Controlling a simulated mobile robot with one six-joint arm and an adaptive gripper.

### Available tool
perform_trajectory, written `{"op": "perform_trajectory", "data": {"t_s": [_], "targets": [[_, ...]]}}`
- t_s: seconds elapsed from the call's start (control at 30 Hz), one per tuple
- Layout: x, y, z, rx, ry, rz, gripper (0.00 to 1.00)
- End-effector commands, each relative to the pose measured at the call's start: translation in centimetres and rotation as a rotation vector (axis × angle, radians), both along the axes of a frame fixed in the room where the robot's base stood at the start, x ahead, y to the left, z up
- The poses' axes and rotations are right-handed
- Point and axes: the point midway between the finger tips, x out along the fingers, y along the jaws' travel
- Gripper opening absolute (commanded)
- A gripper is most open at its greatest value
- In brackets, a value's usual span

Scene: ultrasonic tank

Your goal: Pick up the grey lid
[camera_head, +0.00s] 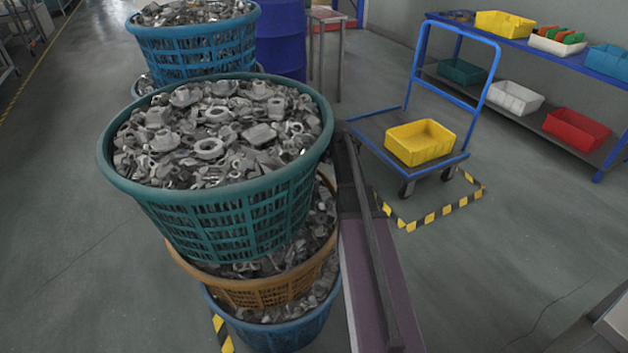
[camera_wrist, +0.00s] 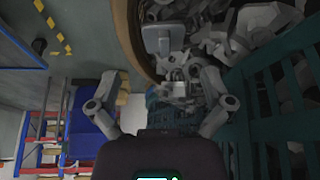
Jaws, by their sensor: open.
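I cannot make out a grey lid for sure in either view. My gripper (camera_wrist: 158,72) shows in the wrist view with its two fingers spread wide and nothing clearly held between them. Beyond the fingers is a basket of grey metal parts (camera_wrist: 235,28). A flat, squarish grey piece (camera_wrist: 157,40) lies at its edge; I cannot tell whether it is a lid. My gripper is not seen in the head view.
A teal basket (camera_head: 230,212) heaped with metal parts is stacked on an orange basket (camera_head: 262,292) and a blue one (camera_head: 285,335). A blue trolley (camera_head: 375,128) carries a yellow bin (camera_head: 420,145). A blue shelf (camera_head: 560,45) stands behind. Open floor lies left.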

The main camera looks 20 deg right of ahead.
Motion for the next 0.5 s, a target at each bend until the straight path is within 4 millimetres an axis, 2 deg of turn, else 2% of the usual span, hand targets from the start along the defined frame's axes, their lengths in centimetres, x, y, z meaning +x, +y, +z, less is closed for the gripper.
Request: {"op": "perform_trajectory", "data": {"t_s": [0.27, 0.5], "targets": [[0.0, 0.0, -0.2, 0.000, 0.000, 0.000, 1.00], [0.3, 0.3, -1.6, 0.000, 0.000, 0.000, 1.00]]}}
